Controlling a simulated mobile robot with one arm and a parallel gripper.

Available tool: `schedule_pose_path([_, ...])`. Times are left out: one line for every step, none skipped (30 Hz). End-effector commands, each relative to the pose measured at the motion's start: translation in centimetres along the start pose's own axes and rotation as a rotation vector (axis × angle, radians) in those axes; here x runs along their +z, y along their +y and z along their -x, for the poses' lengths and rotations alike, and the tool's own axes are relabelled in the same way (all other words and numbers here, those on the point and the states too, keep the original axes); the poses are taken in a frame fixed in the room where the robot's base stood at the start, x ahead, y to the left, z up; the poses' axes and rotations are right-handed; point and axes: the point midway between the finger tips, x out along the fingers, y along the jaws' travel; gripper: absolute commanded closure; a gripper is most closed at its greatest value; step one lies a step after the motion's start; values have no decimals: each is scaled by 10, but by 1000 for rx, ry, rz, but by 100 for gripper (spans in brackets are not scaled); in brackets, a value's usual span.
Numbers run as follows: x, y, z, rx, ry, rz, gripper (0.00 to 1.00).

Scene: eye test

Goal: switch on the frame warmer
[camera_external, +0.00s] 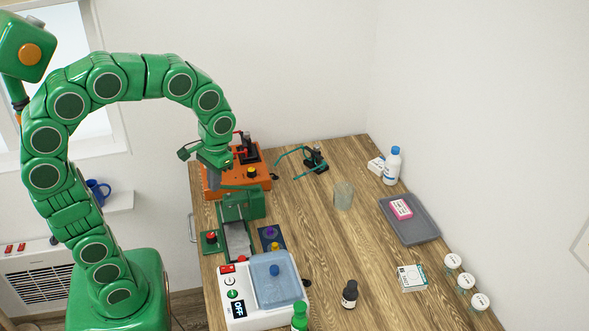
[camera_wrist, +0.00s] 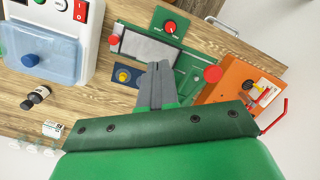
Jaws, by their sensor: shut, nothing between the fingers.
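No label naming a frame warmer is readable. A white machine (camera_external: 262,313) with a blue lid stands at the table's near left; its display (camera_external: 239,309) reads OFF. It has a red switch (camera_external: 227,268) and a green knob (camera_external: 232,294). The red switch also shows in the wrist view (camera_wrist: 80,11). An orange box (camera_external: 225,189) with a dial stands farther back, and a green device (camera_external: 255,204) with a grey plate (camera_wrist: 148,46) stands between them. My gripper (camera_wrist: 157,66) is shut and empty, above the green device near the orange box.
A green panel with a red knob (camera_wrist: 170,27) and a blue panel with a yellow knob (camera_wrist: 123,76) flank the green device. A glass (camera_external: 343,196), a grey tray (camera_external: 420,232), bottles and several jars stand right. The middle of the table is mostly clear.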

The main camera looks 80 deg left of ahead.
Motion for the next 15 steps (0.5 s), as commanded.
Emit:
schedule_pose_path([-12, -4, 2, 0, -2, 31, 100])
schedule_pose_path([-18, -7, 3, 1, 0, 50, 100])
schedule_pose_path([-26, -10, 6, 2, 2, 74, 100])
schedule_pose_path([-32, -12, 7, 2, 3, 92, 100])
schedule_pose_path([-38, -15, 8, 2, 2, 111, 100])
schedule_pose_path([-46, -19, 8, 2, 0, 135, 100])
schedule_pose_path([-52, -22, 9, 2, 0, 153, 100])
schedule_pose_path([-58, -25, 10, 2, 1, 171, 100])
schedule_pose_path([-67, -29, 12, 3, 4, 196, 100])
schedule_pose_path([-73, -33, 13, 3, 5, 214, 100])
schedule_pose_path([-79, -36, 14, 4, 6, 232, 100])
schedule_pose_path([-86, -41, 14, 3, 6, 257, 100])
schedule_pose_path([-92, -45, 14, 3, 5, 275, 100])
schedule_pose_path([-98, -49, 14, 3, 5, 293, 100])
schedule_pose_path([-106, -54, 15, 4, 7, 318, 100])
